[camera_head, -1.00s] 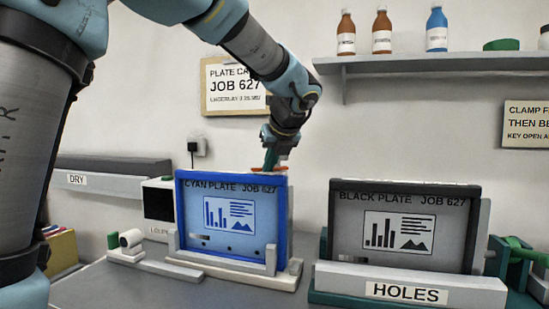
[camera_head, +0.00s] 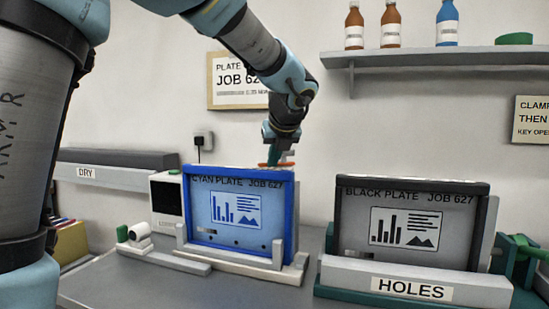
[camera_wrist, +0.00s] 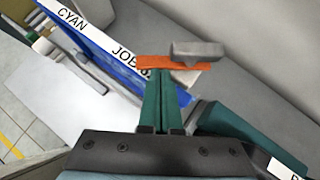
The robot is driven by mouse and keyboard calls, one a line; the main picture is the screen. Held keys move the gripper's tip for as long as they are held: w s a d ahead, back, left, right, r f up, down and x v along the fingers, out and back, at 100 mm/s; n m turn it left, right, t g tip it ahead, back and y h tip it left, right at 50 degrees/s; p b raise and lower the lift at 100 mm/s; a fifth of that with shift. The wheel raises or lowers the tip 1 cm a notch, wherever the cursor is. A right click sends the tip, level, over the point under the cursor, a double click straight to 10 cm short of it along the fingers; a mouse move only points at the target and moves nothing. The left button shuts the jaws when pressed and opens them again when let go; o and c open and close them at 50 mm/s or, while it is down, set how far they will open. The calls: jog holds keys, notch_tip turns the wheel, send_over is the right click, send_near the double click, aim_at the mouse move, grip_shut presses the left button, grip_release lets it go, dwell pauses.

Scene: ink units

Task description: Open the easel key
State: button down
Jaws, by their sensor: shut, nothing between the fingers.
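The blue-framed cyan plate (camera_head: 237,210) stands upright on a pale easel base (camera_head: 285,275) left of centre. The orange key (camera_head: 268,165) lies across the top of this easel; in the wrist view it is a flat orange bar (camera_wrist: 158,62) with a grey block (camera_wrist: 199,50) over its right end. My gripper (camera_head: 270,160) is at the top of the easel, right at the key. In the wrist view its green fingers (camera_wrist: 161,85) are shut together, with nothing between them, their tips at the key's near edge. I cannot tell whether they touch it.
The black plate (camera_head: 410,225) stands on a green base at right, behind a ledge marked HOLES (camera_head: 412,289). A white loupe box (camera_head: 166,205) is left of the cyan plate. A shelf (camera_head: 440,57) with bottles hangs above right. The wall between the plates is clear.

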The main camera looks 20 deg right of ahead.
aim_at(265, 164)
jog(key=shift+w+a+r+m, duration=0.1)
jog(key=shift+w+m, duration=0.05)
jog(key=shift+m, duration=0.15)
jog(key=shift+w+p, duration=0.1)
jog(key=shift+p, duration=0.5)
jog(key=shift+w+a+p, duration=0.3)
jog(key=shift+w+p, duration=0.3)
jog(key=shift+p, duration=0.4)
jog(key=shift+w+a+p, duration=0.1)
jog(key=shift+w+p, duration=0.5)
jog(key=shift+p, duration=0.2)
jog(key=shift+w, duration=0.1)
